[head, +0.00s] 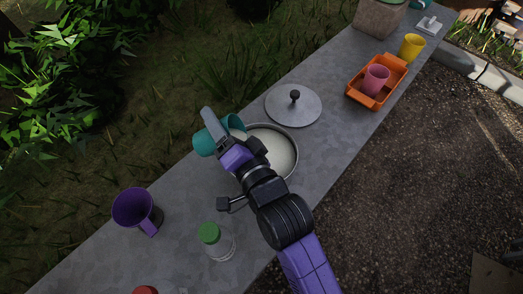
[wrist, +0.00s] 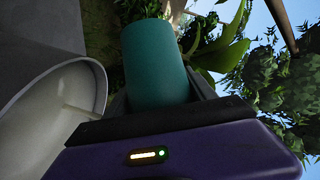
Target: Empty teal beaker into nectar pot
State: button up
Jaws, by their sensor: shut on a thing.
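A teal beaker (head: 206,141) is held in my gripper (head: 222,137), tilted onto its side. It also shows in the wrist view (wrist: 155,62), between the fingers. The nectar pot (head: 287,166) is a round metal pot with pale contents, standing on the grey counter. My gripper and arm hide part of the pot in the head view. I cannot tell whether anything remains in the beaker.
A pot lid (head: 293,107) lies behind the pot. A purple mug (head: 133,208) and a green-capped jar (head: 219,246) stand nearer on the counter (head: 180,185). Farther right are an orange tray (head: 365,100) with a pink cup (head: 375,80), and a yellow cup (head: 412,47).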

aim_at(234, 117)
jog(key=shift+d+r+m+t+y+b, duration=0.25)
jog(key=shift+r+m+t+y+b, duration=0.2)
jog(key=shift+m+b, duration=0.75)
dwell(0.6)
jog(key=shift+w+d+r+m+t+b, duration=0.1)
jog(key=shift+d+r+m+t+b, duration=0.15)
jog(key=shift+d+b, duration=0.25)
jog(key=shift+w+d+r+m+t+b, duration=0.1)
jog(key=shift+d+r+m+t+b, duration=0.05)
jog(key=shift+d+m+t+b, duration=0.3)
dwell(0.4)
jog(key=shift+d+r+m, duration=0.2)
jog(key=shift+m, duration=0.2)
dwell(0.5)
